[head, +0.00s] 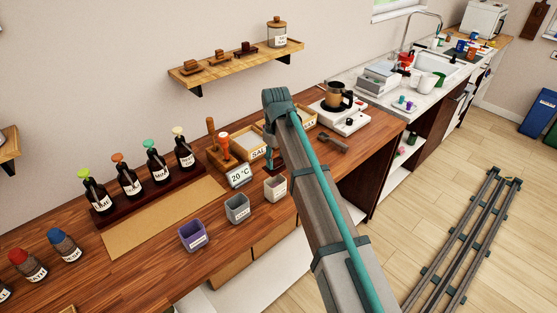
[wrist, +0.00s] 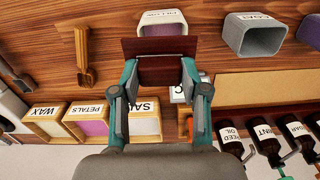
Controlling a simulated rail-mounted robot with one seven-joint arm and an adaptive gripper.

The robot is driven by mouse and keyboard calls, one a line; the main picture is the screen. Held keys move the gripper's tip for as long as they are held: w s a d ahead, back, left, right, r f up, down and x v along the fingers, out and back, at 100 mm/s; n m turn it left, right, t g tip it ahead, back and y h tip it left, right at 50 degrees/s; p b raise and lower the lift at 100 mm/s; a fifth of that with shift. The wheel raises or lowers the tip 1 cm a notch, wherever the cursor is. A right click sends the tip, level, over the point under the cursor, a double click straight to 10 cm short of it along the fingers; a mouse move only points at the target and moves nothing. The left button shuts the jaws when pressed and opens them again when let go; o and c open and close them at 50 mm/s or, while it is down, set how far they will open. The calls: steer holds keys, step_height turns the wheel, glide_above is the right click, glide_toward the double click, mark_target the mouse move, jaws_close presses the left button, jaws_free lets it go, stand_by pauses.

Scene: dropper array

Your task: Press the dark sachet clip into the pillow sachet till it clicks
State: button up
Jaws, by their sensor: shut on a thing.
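The dark red-brown sachet clip (wrist: 160,48) is held between the two teal fingers of my gripper (wrist: 161,73). The pillow sachet (wrist: 163,16) is a pale open tub with a purple filling, directly beyond the clip in the wrist view. The clip hides part of its opening. I cannot tell whether clip and sachet touch. In the head view the pillow sachet (head: 275,188) stands upright on the wooden counter, just below my gripper, which is mostly hidden by my arm.
The grey coat sachet (wrist: 256,36) stands beside the pillow sachet, with a purple sachet (head: 193,236) further left. Behind are a 20 °C display (head: 239,176), labelled wooden boxes (wrist: 90,120) and several dropper bottles (head: 129,178). A wooden scoop (wrist: 83,60) lies on bare counter.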

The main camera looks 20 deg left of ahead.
mark_target(275, 169)
steer(key=shift+s+a+n, duration=0.2)
steer(key=shift+n, duration=0.1)
steer(key=shift+r, duration=0.1)
steer(key=shift+f+b, duration=0.55)
steer(key=shift+f, duration=1.65)
steer(key=shift+f, duration=0.9)
steer(key=o, duration=1.2)
steer(key=shift+c, duration=0.2)
steer(key=shift+r, duration=0.15)
